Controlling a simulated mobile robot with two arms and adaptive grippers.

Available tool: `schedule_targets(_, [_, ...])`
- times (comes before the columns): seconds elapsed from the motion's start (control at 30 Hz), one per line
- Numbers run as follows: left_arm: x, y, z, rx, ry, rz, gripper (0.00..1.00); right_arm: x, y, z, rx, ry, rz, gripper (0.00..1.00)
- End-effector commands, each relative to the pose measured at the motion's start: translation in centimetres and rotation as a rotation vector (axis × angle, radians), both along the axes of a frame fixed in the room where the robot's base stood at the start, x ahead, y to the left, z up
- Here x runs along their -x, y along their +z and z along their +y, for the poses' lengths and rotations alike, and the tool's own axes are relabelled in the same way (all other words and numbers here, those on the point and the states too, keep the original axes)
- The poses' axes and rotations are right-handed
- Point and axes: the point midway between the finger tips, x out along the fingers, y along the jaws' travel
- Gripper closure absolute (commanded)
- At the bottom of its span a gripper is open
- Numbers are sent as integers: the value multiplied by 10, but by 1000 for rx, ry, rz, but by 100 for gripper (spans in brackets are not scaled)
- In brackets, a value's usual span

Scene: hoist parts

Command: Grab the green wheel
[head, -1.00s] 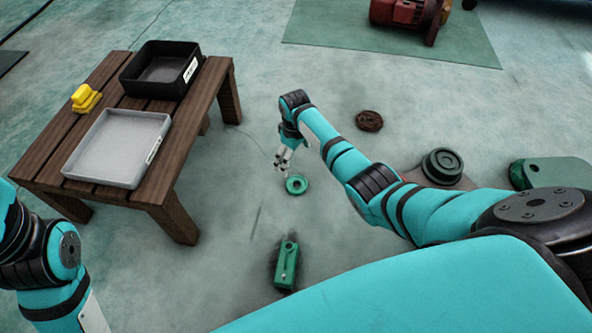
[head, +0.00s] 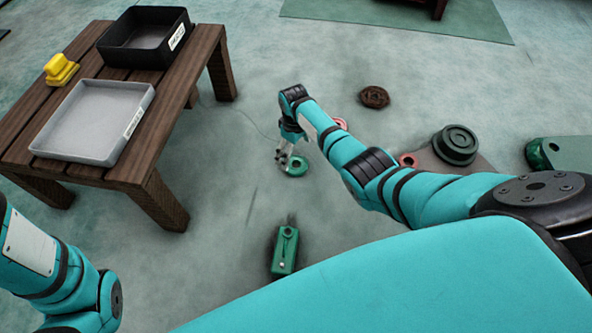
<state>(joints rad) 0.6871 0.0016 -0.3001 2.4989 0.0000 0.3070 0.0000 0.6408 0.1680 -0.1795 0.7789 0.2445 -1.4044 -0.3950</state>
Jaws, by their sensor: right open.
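The green wheel (head: 297,167) is a small ring with a hole in its middle, lying flat on the floor in the head view. My right gripper (head: 282,158) is open at the wheel's left edge, its fingers pointing down. The fingers overlap the wheel's left side in the picture; I cannot tell whether they touch it. My left arm shows at the lower left, but its gripper is out of view.
A wooden table (head: 158,201) at left bears a grey tray (head: 95,150), a black bin (head: 145,55) and a yellow part (head: 61,70). On the floor are a green block (head: 285,252), a brown coil (head: 374,97) and a dark green round part (head: 456,143).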

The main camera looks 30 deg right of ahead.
Motion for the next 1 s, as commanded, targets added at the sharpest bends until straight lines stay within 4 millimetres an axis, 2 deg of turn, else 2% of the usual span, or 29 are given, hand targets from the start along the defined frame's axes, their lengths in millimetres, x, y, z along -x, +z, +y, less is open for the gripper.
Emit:
schedule_targets(0.23, [3, -11, 0, 0, 0, -10, 60, 2, -15, 0, 0, 0, 0, 0])
schedule_targets(0.53, [3, -52, 0, -1, 0, -9, 60, 8, -54, 0, 0, 0, -1, 0])
schedule_targets(0.83, [3, -53, 0, -1, -1, -8, 60, 8, -55, 0, 1, 1, -1, 0])
schedule_targets(1.0, [3, -52, 0, -1, -1, -8, 60, 9, -55, 0, 0, 1, 0, 21])
